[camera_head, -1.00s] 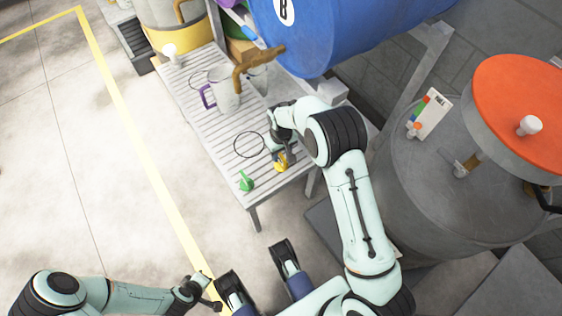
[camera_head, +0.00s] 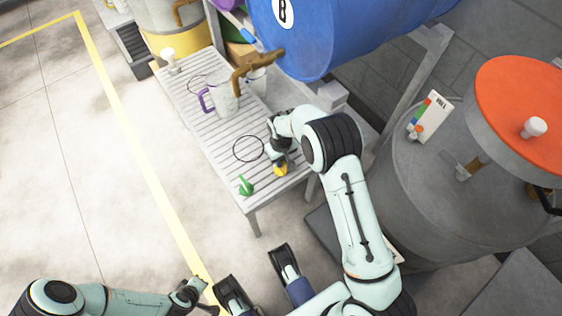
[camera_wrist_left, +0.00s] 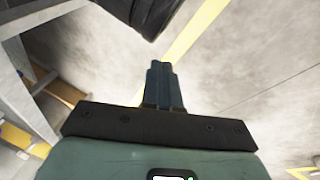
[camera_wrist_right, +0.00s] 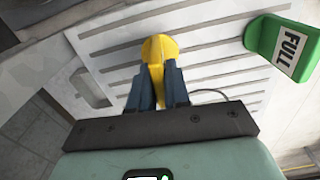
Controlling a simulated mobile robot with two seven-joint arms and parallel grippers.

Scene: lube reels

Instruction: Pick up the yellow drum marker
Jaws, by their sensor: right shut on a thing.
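The yellow drum marker (camera_head: 281,170) is at the near right end of the slatted table (camera_head: 180,95). In the right wrist view the yellow marker (camera_wrist_right: 160,50) sits between the two fingers. My right gripper (camera_wrist_right: 162,82) is shut on it, over the slats. Whether the marker touches the slats cannot be told.
A jug with a purple handle (camera_head: 222,100) and a white cup (camera_head: 257,82) stand on the table under the blue drum (camera_head: 330,30) and its brown tap. A large grey drum (camera_head: 440,200) is at right. Open floor lies left.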

